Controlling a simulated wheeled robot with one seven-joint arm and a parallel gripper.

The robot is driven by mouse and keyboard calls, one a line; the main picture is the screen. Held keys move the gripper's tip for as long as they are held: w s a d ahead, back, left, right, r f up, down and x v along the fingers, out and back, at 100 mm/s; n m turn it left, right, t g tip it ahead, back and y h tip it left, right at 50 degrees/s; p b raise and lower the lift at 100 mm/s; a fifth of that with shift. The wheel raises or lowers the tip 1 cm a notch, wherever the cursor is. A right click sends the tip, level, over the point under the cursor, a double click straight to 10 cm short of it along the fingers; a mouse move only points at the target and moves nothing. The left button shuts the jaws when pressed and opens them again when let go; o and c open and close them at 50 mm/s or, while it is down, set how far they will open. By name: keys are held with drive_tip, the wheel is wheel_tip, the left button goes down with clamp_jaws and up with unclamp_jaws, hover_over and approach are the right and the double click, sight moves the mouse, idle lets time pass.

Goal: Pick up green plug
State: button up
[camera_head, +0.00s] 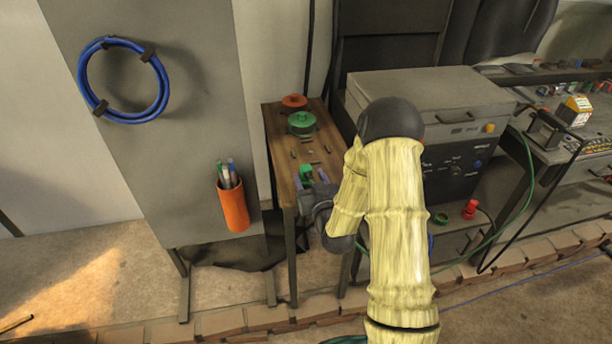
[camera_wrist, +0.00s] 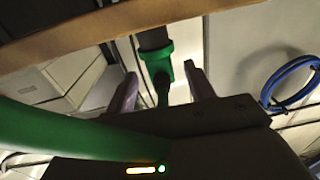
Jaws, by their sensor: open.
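The green plug (camera_head: 306,172) shows in the head view at the near part of a narrow wooden-topped table (camera_head: 281,150), right by my fingertips. In the wrist view the plug (camera_wrist: 158,55) has a green collar below a dark upper part, with a thin green piece running down from it. My gripper (camera_head: 310,179) is open, with one purplish finger on each side of the plug. In the wrist view my gripper (camera_wrist: 161,76) shows gaps between the plug and both fingers. The plug's lower end is hidden behind my gripper body.
A green spool (camera_head: 302,123) and a red spool (camera_head: 294,101) stand farther back on the table. A grey panel (camera_head: 150,130) with an orange holder (camera_head: 233,205) stands left. A grey machine (camera_head: 440,110) stands right. A thick green cable (camera_wrist: 70,130) crosses the wrist view.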

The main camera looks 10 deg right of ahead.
sight(304, 167)
drive_tip(key=shift+w+a+f+p, duration=0.1)
drive_tip(key=shift+w+p, duration=0.2)
drive_tip(key=shift+w, duration=0.55)
drive_tip(key=shift+w+a+r+p, duration=0.1)
drive_tip(key=shift+w+p, duration=0.15)
drive_tip(key=shift+w, duration=0.6)
drive_tip(key=shift+w+a+f+p, duration=0.1)
drive_tip(key=shift+w+p, duration=0.2)
drive_tip(key=shift+w, duration=0.55)
drive_tip(key=c, duration=1.1)
wheel_tip(304, 167, up, 10)
drive_tip(key=shift+b, duration=0.35)
